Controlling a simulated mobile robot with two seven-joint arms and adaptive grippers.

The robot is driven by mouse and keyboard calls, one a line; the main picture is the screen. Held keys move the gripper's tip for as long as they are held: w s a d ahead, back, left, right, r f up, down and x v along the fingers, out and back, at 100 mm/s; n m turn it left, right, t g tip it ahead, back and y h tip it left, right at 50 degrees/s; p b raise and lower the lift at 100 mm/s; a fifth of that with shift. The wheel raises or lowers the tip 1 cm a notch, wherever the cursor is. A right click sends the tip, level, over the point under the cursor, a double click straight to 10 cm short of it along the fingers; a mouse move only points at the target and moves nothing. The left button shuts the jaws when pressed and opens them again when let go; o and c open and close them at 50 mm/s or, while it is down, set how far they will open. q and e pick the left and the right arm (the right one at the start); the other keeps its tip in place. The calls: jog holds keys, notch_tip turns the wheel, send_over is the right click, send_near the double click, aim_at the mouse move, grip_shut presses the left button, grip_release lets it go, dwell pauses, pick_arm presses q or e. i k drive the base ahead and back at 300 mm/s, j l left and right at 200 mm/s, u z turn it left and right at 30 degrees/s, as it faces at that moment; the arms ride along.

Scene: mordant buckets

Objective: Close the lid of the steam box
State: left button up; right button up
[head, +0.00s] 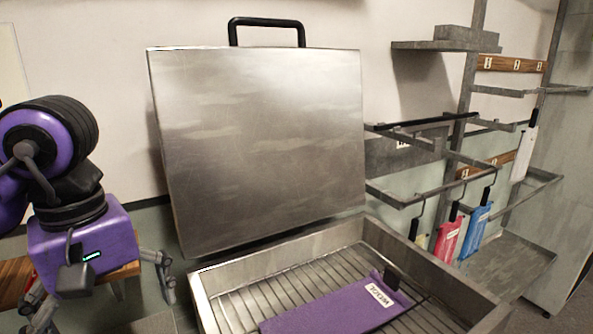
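The steam box (215,291) is a grey metal box with a wire rack inside, in the lower middle of the head view. Its lid (258,140) stands open, nearly upright and leaning back, with a black handle (266,22) on its top edge. A purple folded cloth (335,308) with a white label lies on the rack. My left gripper (98,308) is at the lower left, left of the box and apart from the lid. Its fingers are spread and nothing shows between them. My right gripper is not in view. The box's front is cut off below.
A grey metal rack (430,190) stands right of the lid. Red (448,238) and blue (474,231) tags and a white one (524,150) hang from it. A wooden surface (14,280) is at the lower left behind my gripper.

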aim_at(257, 143)
jog(key=k+l, duration=1.05)
jog(key=k, duration=0.1)
